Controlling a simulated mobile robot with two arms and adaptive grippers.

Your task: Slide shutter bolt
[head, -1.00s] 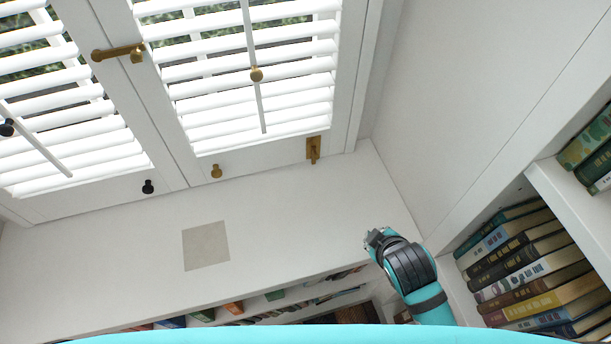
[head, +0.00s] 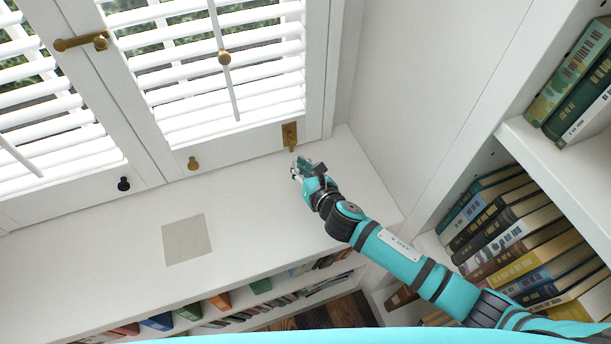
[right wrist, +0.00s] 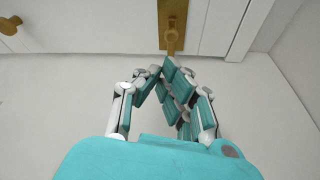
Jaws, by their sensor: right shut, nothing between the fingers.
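A small brass bolt (head: 289,135) on a plate sits upright at the bottom right of the right shutter panel; it also shows at the top of the right wrist view (right wrist: 173,22). A brass bar with a knob (head: 80,42) lies across the join of the two shutters, near the upper left. My right gripper (head: 301,168) is shut and empty over the sill, just below the small bolt in the picture. In the right wrist view its fingertips (right wrist: 161,69) are close under the bolt's lower end; I cannot tell whether they touch. My left gripper is not in view.
A brass knob (head: 193,163) and a black knob (head: 124,184) sit low on the shutters. The white sill (head: 110,235) is mostly clear, with a flat beige square (head: 187,239) on it. Bookshelves stand below and at right. A white side wall (head: 400,90) borders the window.

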